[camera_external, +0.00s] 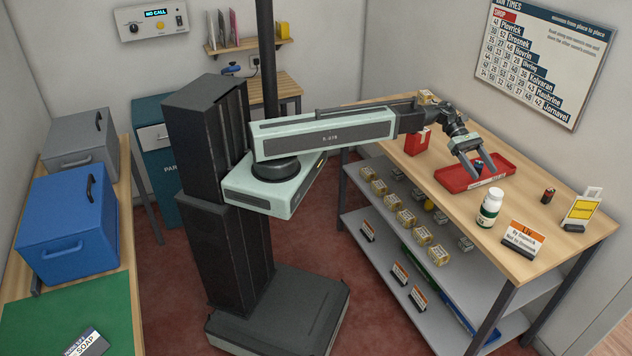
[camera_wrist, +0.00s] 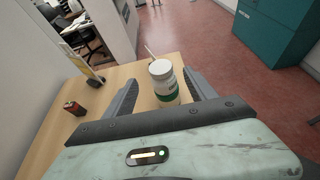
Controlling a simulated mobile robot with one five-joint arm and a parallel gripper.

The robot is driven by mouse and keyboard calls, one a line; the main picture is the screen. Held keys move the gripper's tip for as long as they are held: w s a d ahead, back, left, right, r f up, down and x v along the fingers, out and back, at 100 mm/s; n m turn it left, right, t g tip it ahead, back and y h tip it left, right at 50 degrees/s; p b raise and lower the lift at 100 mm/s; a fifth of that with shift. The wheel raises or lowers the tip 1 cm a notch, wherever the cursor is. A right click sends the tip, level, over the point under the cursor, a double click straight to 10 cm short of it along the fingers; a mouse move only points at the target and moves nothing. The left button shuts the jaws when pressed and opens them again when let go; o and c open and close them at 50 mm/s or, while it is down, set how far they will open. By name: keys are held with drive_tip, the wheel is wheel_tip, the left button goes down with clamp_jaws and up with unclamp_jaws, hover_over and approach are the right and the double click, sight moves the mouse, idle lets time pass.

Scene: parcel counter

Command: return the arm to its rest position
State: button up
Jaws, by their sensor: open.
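My arm reaches right across the counter in the external view. My gripper (camera_external: 482,174) points down over the red tray (camera_external: 447,178), with its fingers apart. Part of the tray is hidden behind the fingers, and a small dark blue and red thing shows between them, too small to make out. In the wrist view my gripper (camera_wrist: 161,78) has its two fingers spread. A white bottle with a green label (camera_wrist: 163,82) shows between them there, but in the external view the bottle (camera_external: 490,207) stands upright on the counter, apart from the gripper.
The wooden counter (camera_external: 470,215) also bears a red box (camera_external: 417,141), a dark battery (camera_external: 548,195), a yellow-and-white card stand (camera_external: 582,209) and a sign (camera_external: 523,239). Several small boxes fill the shelf below. A blue box (camera_external: 66,225) stands on the left bench.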

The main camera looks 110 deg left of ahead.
drive_tip(key=s+d+f+m+g, duration=0.1)
drive_tip(key=d+f+m+g, duration=0.25)
drive_tip(key=d, duration=0.95)
drive_tip(key=d+f+m+g, duration=0.2)
drive_tip(key=d+m+g, duration=0.15)
drive_tip(key=d, duration=0.95)
drive_tip(key=s+d+f+m+g+y, duration=0.25)
drive_tip(key=s+f+m+y, duration=0.45)
drive_tip(key=m, duration=0.5)
drive_tip(key=s+a+f+m+y, duration=0.2)
drive_tip(key=a+m, duration=0.4)
drive_tip(key=m, duration=0.2)
drive_tip(key=shift+s+a+y, duration=0.3)
drive_tip(key=shift+a, duration=0.05)
